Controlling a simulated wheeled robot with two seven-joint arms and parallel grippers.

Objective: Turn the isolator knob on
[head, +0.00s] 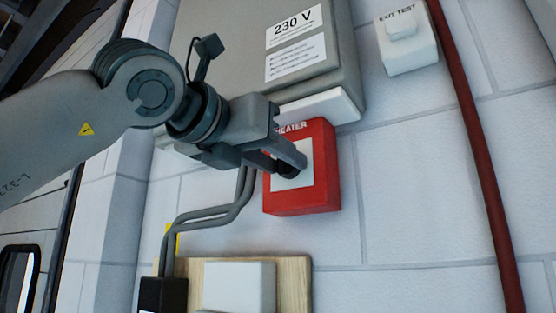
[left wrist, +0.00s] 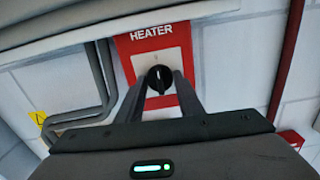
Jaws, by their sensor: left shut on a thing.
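The isolator is a red box (head: 325,196) labelled HEATER with a pale plate, fixed to the white block wall. It also shows in the left wrist view (left wrist: 182,38), near the top middle. Its round black knob (left wrist: 159,74) sits on the plate, with its grip bar looking about upright in that view. My left gripper (head: 284,164) is at the front of the box, its two fingers either side of the knob and shut on it. In the head view the fingers mostly hide the knob. My right gripper is in neither view.
A grey 230 V cabinet (head: 345,65) stands out just above the box. Grey conduits (head: 215,215) run to its left. A white EXIT TEST box (head: 410,55) and a dark red pipe (head: 480,150) are to the right. A wooden board (head: 294,285) is below.

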